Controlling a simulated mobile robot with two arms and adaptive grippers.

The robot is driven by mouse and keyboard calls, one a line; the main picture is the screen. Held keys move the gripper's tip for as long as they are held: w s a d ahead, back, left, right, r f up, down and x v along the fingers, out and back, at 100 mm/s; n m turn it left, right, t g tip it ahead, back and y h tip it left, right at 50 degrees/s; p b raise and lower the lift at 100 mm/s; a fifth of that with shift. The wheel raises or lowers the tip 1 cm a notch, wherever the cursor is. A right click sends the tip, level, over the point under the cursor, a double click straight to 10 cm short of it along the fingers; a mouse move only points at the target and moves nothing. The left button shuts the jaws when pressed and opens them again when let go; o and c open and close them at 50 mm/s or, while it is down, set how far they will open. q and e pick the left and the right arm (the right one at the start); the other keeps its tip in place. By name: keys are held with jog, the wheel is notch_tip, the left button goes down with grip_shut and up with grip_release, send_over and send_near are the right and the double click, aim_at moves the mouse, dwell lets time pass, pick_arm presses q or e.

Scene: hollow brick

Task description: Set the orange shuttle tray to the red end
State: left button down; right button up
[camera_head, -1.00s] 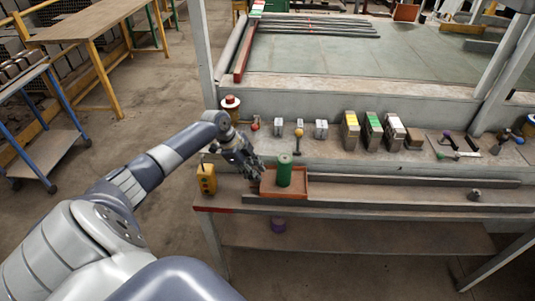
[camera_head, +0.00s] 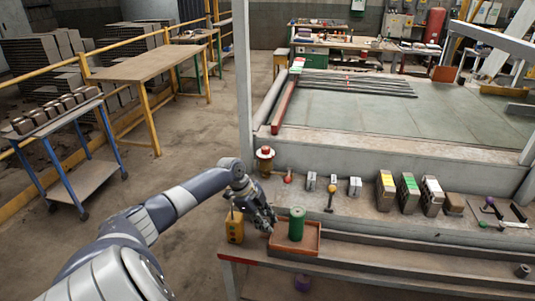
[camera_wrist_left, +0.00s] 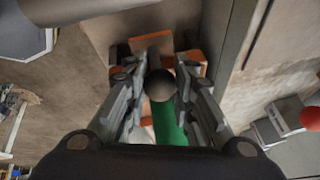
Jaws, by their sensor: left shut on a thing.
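The orange shuttle tray (camera_head: 312,251) sits near the left end of the long dark rails on the bench and carries a green cylinder (camera_head: 297,224) standing upright. My left gripper (camera_head: 264,222) is at the tray's left side, low and close to it. Whether the knob belongs to the tray is hard to tell. Red paint (camera_head: 238,257) marks the bench's left front edge. My right gripper is out of view.
A yellow control box (camera_head: 234,228) stands just left of my gripper. A red-topped knob (camera_head: 265,158) and several block stacks (camera_head: 409,194) line the ledge behind. The rails (camera_head: 400,258) run rightward from the tray.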

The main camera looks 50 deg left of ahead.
pick_arm(q)
jog(key=c, duration=1.5)
grip_release()
jog(key=shift+a+r, duration=0.1)
jog(key=shift+a, duration=0.15)
jog(key=shift+o, duration=1)
jog(key=shift+s+a, duration=0.1)
jog(key=shift+s, duration=0.15)
jog(key=v, duration=1.2)
